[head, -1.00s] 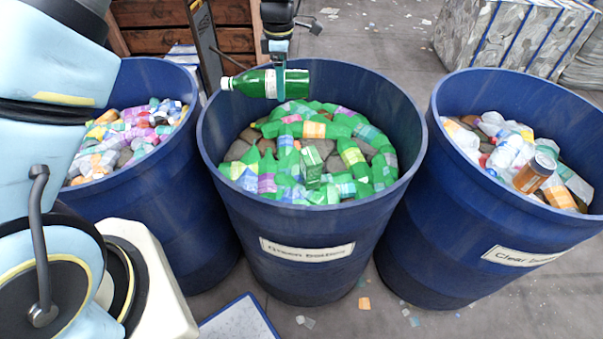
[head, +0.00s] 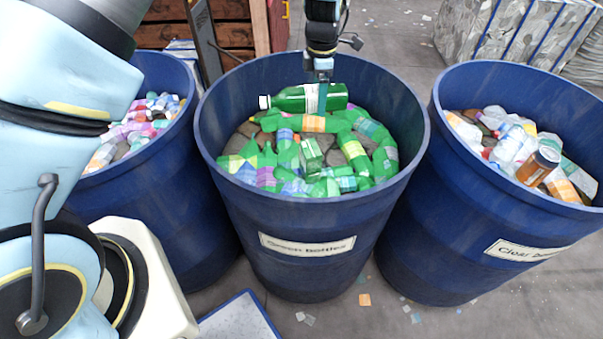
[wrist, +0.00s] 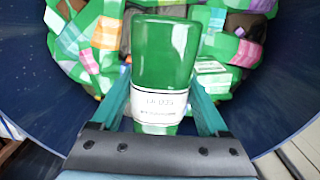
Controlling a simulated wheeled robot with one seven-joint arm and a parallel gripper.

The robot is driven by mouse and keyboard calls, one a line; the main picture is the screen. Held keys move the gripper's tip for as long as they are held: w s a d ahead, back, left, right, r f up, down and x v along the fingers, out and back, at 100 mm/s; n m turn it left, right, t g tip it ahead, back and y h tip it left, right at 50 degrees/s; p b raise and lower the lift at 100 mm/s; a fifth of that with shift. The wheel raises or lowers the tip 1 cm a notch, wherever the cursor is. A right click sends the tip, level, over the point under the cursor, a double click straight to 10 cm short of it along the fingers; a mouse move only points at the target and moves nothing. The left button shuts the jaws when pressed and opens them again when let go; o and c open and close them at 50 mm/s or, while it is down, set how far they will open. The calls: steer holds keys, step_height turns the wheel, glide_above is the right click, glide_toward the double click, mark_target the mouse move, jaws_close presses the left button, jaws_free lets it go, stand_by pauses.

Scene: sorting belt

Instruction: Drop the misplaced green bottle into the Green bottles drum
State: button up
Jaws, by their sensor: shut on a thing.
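The green bottle (head: 290,100) has a white cap and a white label, and lies level in my gripper (head: 322,88). In the wrist view the bottle (wrist: 167,55) shows between my two fingers, which are shut on it at the label. The Green bottles drum (head: 305,243) is blue, with its name label on the front. It holds many green bottles and some dark lumps. The held bottle is over the drum's mouth, near its back wall, above the contents. In the head view I cannot tell how large the gap beneath it is.
A blue drum of mixed coloured bottles (head: 160,215) stands at left. The Clear drum (head: 450,220) stands at right; an orange-brown can (head: 537,166) lies on its contents. Wooden crating (head: 235,35) is behind at left, and wrapped bales (head: 520,30) at back right.

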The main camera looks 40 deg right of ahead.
steer(key=shift+f, duration=0.35)
steer(key=o, duration=1.2)
steer(key=shift+r, duration=0.15)
step_height(320, 180, up, 9)
steer(key=b, duration=0.3)
steer(key=shift+r, duration=0.1)
steer(key=shift+r+b, duration=0.3)
steer(key=shift+r, duration=0.4)
steer(key=shift+w, duration=0.1)
